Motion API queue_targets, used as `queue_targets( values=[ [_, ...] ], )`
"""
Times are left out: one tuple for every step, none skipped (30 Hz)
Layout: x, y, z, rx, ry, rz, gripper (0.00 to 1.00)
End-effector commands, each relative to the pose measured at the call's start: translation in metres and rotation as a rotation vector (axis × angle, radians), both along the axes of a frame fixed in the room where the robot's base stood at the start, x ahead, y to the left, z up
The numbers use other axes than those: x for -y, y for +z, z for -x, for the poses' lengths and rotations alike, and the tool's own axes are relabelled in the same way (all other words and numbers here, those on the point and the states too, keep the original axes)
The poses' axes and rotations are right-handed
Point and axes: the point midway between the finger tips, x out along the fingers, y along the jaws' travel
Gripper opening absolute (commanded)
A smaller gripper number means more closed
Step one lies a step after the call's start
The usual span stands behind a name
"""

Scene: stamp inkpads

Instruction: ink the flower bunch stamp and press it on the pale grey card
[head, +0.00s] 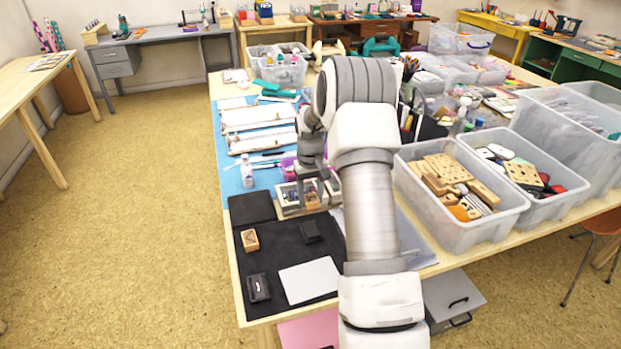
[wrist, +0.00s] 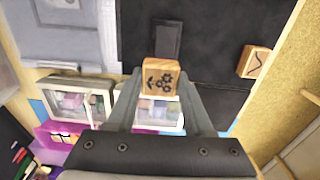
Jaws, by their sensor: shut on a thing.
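My gripper (wrist: 160,82) is shut on a small wooden block stamp (wrist: 158,80). A dark flower bunch drawing shows on the face turned to the wrist camera. In the head view my gripper (head: 311,190) is over the small boxes behind the black mat, and the stamp cannot be made out clearly. The pale grey card (head: 311,280) lies flat on the black mat (head: 284,258). A small black pad (head: 310,231) lies behind the card; a dark rectangle (wrist: 167,40) beyond the stamp in the wrist view looks like it. A black case (head: 259,288) lies left of the card.
Another wooden stamp (head: 249,240) with a line drawing sits at the mat's left; it also shows in the wrist view (wrist: 255,62). A clear bin (head: 468,231) of wooden pieces stands right of my arm. A white bottle (head: 247,172) stands behind the mat.

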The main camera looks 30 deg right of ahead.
Motion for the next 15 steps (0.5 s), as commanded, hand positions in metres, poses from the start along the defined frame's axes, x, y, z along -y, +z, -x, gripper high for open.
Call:
queue_targets(
  values=[
    [-0.003,0.005,0.007,-0.003,0.003,-0.002,0.11],
    [-0.005,0.003,0.009,-0.002,0.004,-0.001,0.11],
    [-0.007,0.002,0.012,-0.001,0.006,-0.002,0.11],
    [-0.008,0.0,0.014,0.0,0.006,-0.002,0.11],
    [-0.009,-0.001,0.016,0.001,0.007,-0.003,0.11],
    [-0.01,-0.002,0.017,0.001,0.008,-0.003,0.11],
    [-0.011,-0.004,0.018,0.001,0.008,-0.003,0.11],
    [-0.011,-0.005,0.018,0.002,0.008,-0.003,0.11],
    [-0.011,-0.007,0.018,0.002,0.009,-0.003,0.11],
    [-0.011,-0.009,0.018,0.002,0.009,-0.003,0.11],
    [-0.011,-0.011,0.018,0.002,0.009,-0.003,0.11],
    [-0.011,-0.014,0.018,0.002,0.009,-0.003,0.11],
    [-0.011,-0.016,0.018,0.002,0.009,-0.003,0.11],
    [-0.011,-0.018,0.018,0.001,0.009,-0.003,0.11],
    [-0.011,-0.022,0.018,0.001,0.009,-0.003,0.11]
  ],
)
